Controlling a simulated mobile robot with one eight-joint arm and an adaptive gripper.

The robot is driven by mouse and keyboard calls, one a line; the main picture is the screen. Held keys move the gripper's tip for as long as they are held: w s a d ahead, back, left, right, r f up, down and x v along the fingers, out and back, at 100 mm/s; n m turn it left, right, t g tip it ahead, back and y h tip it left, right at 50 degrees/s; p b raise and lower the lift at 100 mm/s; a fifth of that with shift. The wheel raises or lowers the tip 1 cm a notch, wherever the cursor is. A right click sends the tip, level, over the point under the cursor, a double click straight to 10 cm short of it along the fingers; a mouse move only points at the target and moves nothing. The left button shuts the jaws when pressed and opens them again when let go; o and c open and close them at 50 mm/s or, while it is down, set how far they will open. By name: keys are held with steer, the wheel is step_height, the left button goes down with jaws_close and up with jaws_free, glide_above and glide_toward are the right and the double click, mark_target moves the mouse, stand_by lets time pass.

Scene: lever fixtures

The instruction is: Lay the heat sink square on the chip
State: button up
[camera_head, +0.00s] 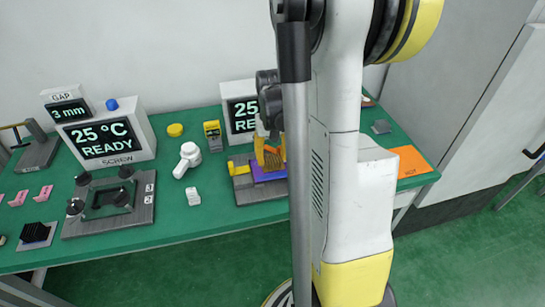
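My gripper (268,118) is dark and reaches down from behind my arm at the middle of the table. Its fingertips are mostly hidden, so its opening does not show. An orange, ribbed block (269,155), possibly the heat sink, is directly under it. The block is over a purple board (268,174) on a grey fixture (252,193) with a yellow lever (239,169). I cannot tell whether the block is held or touches the board. No chip can be made out. A black finned block (35,232) lies on a light plate at the far left.
A display box (105,135) reads 25 °C READY, with a 3 mm gap display (68,106) behind it. A clamp fixture (107,207) with dark knobs, a white lever (187,160) and a small white block (193,197) stand left of the gripper. An orange mat (411,161) lies right.

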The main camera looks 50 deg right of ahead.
steer(key=shift+o, duration=0.5)
step_height(320, 180, up, 12)
stand_by(0.3)
